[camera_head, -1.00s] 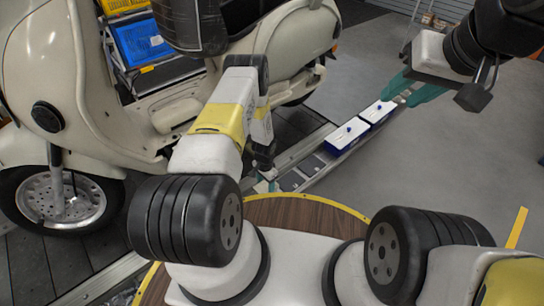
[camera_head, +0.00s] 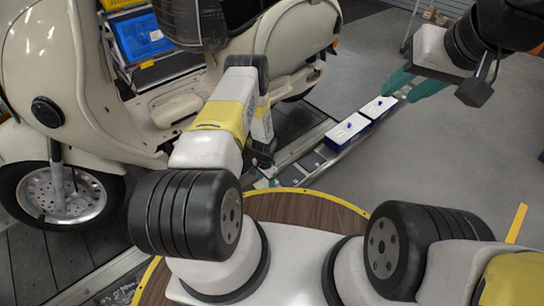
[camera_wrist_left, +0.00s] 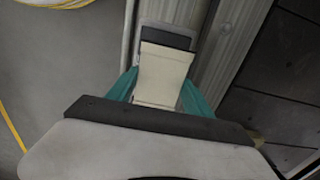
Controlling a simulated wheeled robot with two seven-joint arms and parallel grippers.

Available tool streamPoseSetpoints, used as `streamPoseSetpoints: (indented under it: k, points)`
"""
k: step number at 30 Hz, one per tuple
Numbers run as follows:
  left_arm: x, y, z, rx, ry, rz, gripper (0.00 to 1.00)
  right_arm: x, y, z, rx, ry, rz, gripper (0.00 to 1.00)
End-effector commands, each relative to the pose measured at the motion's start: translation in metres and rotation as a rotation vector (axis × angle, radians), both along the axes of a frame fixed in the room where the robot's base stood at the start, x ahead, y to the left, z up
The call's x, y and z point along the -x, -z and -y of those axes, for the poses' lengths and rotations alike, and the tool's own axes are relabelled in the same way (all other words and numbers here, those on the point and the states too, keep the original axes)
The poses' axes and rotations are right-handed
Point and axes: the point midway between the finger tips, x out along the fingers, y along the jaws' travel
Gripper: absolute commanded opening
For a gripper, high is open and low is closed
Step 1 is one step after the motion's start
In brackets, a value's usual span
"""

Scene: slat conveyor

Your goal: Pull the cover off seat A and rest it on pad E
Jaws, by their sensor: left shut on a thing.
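My left gripper (camera_head: 265,182) is low beside the metal rail in the head view, and its tips are mostly hidden there by my wrist. In the left wrist view its teal fingers (camera_wrist_left: 157,92) are shut on a cream block (camera_wrist_left: 161,78), which looks like a cover. A dark pad in a pale frame (camera_wrist_left: 168,36) shows just beyond the block. No letters are readable.
The slatted rail (camera_head: 300,172) runs diagonally past my round wooden deck (camera_head: 300,207). A cream scooter (camera_head: 90,110) stands close on the left. A blue tray (camera_head: 141,36) sits behind it. Grey floor (camera_head: 420,160) is open on the right.

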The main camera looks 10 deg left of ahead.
Motion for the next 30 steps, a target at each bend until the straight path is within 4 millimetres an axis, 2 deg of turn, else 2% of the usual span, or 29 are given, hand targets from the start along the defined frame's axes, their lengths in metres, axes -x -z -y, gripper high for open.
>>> streamPoseSetpoints:
  k: [30]
  points:
    - [0.0, 0.018, 0.0, 0.0, 0.0, 0.0, 0.11, 0.0, 0.0, 0.0, 0.0, 0.0, 0.0, 0.36]
